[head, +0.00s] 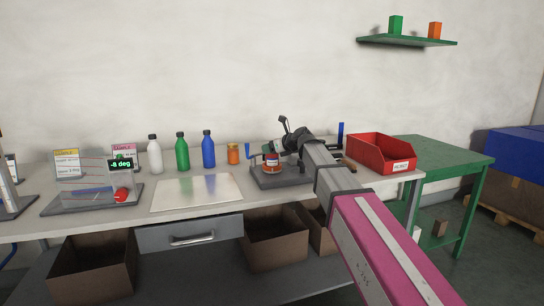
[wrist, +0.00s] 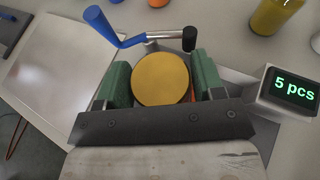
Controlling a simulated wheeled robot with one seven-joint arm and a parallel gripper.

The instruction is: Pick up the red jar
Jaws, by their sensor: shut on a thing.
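The red jar (head: 271,162) with a pale label band is at the dark labeller base (head: 282,180) on the bench. The wrist view shows a round yellow lid (wrist: 160,79) from above, with a sliver of red beside it. My gripper (head: 273,153) comes from the right, and its green fingers stand on both sides of the jar. In the wrist view my gripper (wrist: 157,80) is shut on the jar. I cannot tell whether the jar's bottom touches the base. The labeller's blue crank (wrist: 122,33) lies just beyond the lid.
White, green and blue bottles (head: 182,151) and an orange jar (head: 233,154) stand behind a bare metal plate (head: 196,192). A red bin (head: 381,152) is at the right. A display reading "5 pcs" (wrist: 290,88) is close to the right of my gripper.

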